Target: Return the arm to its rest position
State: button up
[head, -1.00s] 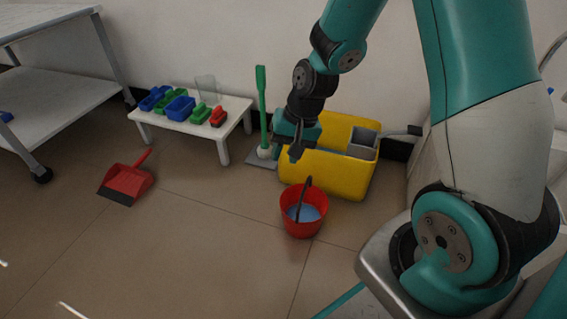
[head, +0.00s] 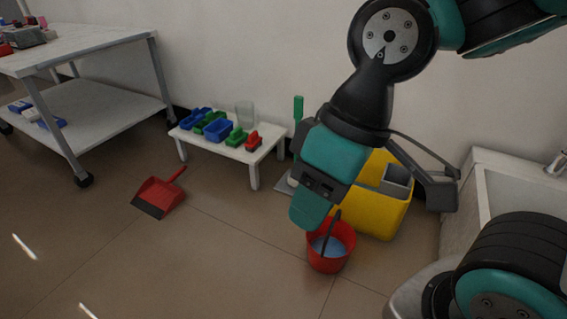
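My arm is folded up close to the camera on the right, in teal and dark grey. My gripper (head: 312,208) points down at the picture's centre, in front of the yellow bucket and above the red bucket in the picture. Its fingers are seen edge-on and dark parts overlap, so I cannot tell whether it is open or shut. I see nothing held in it.
A red bucket (head: 328,262) with blue contents stands on the floor beside a yellow mop bucket (head: 377,219). A low white bench (head: 253,157) holds several bins. A red dustpan (head: 160,194) lies left. A white cart (head: 110,103) stands at left. Front-left floor is clear.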

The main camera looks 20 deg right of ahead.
notch_tip(320, 180, up, 49)
jog(key=p, duration=4.8)
jog(key=shift+f, duration=0.2)
